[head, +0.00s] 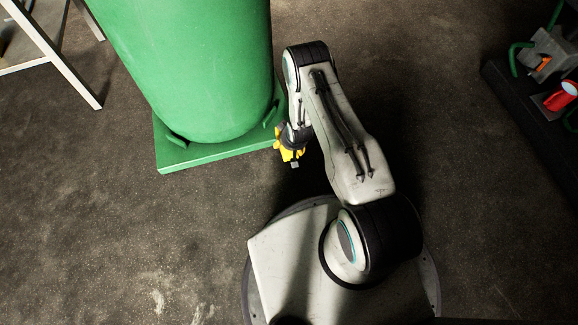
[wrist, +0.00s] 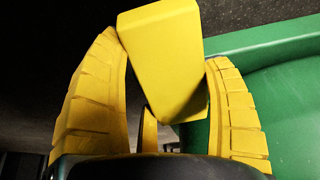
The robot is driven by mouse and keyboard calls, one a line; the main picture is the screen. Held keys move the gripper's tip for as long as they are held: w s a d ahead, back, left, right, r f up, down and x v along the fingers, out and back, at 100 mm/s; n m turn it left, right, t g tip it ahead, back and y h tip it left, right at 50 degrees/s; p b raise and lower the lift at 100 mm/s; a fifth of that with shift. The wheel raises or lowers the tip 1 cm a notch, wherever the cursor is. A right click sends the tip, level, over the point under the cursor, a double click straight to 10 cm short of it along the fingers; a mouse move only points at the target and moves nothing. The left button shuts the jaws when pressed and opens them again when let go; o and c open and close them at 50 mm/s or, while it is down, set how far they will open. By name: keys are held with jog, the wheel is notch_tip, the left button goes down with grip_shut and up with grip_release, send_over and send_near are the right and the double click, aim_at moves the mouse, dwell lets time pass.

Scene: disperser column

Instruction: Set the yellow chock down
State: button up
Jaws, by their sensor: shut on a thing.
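The yellow chock (wrist: 162,50) is a smooth wedge-like block in the wrist view, standing out past the fingertips. My gripper (wrist: 168,56) has yellow ribbed fingers on both sides of the chock and is shut on it. The chock sits tilted between them. In the head view my gripper (head: 290,152) hangs low, just right of the green column's base. There the chock cannot be told apart from the yellow fingers.
A large green column (head: 195,65) stands on a square green base plate (head: 205,158) beside my gripper. A white metal frame (head: 62,62) is at upper left. A dark platform (head: 530,125) with a red item (head: 560,98) is at right. Open floor (head: 130,240) lies at lower left.

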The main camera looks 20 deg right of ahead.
aim_at(289, 164)
jog(key=shift+o, duration=0.2)
notch_tip(289, 164, down, 11)
jog(key=b, duration=0.4)
jog(key=shift+s+r, duration=0.15)
jog(key=shift+f+b, duration=0.4)
jog(key=shift+f, duration=0.1)
jog(key=shift+f+b, duration=1.2)
jog(key=shift+f, duration=0.95)
jog(key=shift+o, duration=0.2)
jog(key=o, duration=1)
jog(key=shift+f, duration=0.25)
jog(key=shift+c, duration=0.2)
jog(key=shift+r, duration=0.1)
